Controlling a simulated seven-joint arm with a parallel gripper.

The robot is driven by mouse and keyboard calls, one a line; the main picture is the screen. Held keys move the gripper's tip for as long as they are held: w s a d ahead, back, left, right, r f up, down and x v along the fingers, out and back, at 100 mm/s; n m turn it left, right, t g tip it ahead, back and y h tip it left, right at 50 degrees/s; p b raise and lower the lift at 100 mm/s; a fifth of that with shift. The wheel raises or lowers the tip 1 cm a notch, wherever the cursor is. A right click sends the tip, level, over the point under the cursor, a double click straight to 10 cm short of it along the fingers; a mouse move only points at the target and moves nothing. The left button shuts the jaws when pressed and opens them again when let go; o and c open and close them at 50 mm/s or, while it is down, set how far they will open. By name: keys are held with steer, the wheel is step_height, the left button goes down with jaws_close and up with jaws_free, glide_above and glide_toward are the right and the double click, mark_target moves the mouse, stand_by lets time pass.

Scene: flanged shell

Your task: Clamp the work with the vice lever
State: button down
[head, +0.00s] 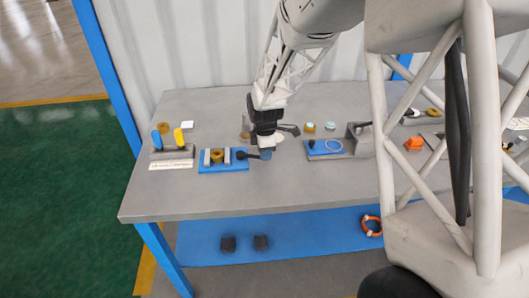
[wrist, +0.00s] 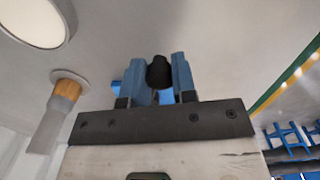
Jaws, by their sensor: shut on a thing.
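The vice (head: 205,166) has a blue base and grey jaws and stands on the bench, left of my gripper. A brass-coloured round work piece (head: 217,156) sits between its jaws; I cannot tell how tightly. A black lever (head: 240,155) reaches from the vice's right side towards my gripper (head: 266,153). In the wrist view, the blue fingers of my gripper (wrist: 160,80) are shut on a black knob (wrist: 159,71), which appears to be the lever's end. In the head view the fingers partly hide that end.
Left of the vice stands a grey block (head: 172,152) with a blue and a yellow handle. Right of my gripper lies a blue plate (head: 324,147) with a pale ring, beside a grey block (head: 359,140). A brush (wrist: 61,105) is close by. The bench front is clear.

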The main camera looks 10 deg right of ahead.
steer(key=c, duration=0.9)
jaws_free()
steer(key=shift+r, duration=3.95)
